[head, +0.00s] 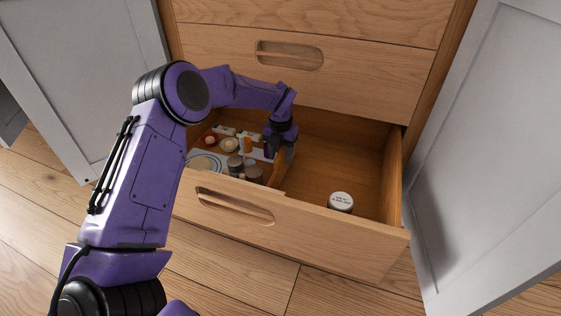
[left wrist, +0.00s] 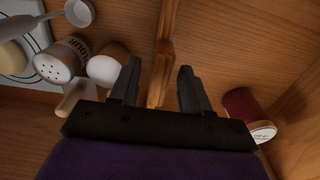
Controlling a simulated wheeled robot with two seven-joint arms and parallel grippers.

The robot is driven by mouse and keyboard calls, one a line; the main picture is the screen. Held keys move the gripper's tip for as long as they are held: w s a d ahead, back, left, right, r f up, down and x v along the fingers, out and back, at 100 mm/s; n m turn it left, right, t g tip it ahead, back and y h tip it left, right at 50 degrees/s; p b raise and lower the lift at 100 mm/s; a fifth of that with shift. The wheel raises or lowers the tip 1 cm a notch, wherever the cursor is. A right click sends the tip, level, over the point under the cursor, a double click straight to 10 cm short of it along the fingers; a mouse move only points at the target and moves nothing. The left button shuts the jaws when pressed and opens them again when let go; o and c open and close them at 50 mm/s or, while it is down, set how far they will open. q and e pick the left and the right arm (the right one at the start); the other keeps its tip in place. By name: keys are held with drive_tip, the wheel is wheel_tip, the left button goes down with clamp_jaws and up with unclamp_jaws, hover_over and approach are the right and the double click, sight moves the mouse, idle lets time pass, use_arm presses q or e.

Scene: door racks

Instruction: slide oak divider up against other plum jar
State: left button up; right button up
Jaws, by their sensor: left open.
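The oak divider (head: 278,172) is a thin upright wooden board in the open drawer, with the stocked side to its left and a mostly bare side to its right. My left gripper (head: 279,151) is open, pointing down at it. In the left wrist view the divider (left wrist: 163,62) runs between the two spread fingers (left wrist: 158,88), with gaps showing on both sides. A plum jar with a white lid (left wrist: 245,112) is to the right of the fingers; in the head view its white lid (head: 341,199) shows near the drawer front. My right gripper is not in view.
Left of the divider are a flour shaker (left wrist: 61,62), a white-topped brown item (left wrist: 107,68), a white scoop (left wrist: 79,12) and a plate (head: 203,162). The drawer front (head: 300,232) and right wall (head: 392,175) bound the space. Bare floor (head: 335,160) lies right of the divider.

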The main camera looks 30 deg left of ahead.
use_arm(q)
drive_tip(key=shift+f, duration=0.35)
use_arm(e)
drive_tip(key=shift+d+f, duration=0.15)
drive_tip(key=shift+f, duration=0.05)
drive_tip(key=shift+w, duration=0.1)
use_arm(q)
clamp_jaws()
drive_tip(key=w+d+p, duration=0.2)
drive_tip(key=w+d, duration=0.2)
drive_tip(key=d, duration=1.2)
drive_tip(key=shift+d+p, duration=0.3)
drive_tip(key=shift+d, duration=0.1)
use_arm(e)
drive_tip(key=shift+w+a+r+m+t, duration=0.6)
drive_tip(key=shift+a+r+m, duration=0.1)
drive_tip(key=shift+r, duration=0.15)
use_arm(q)
unclamp_jaws()
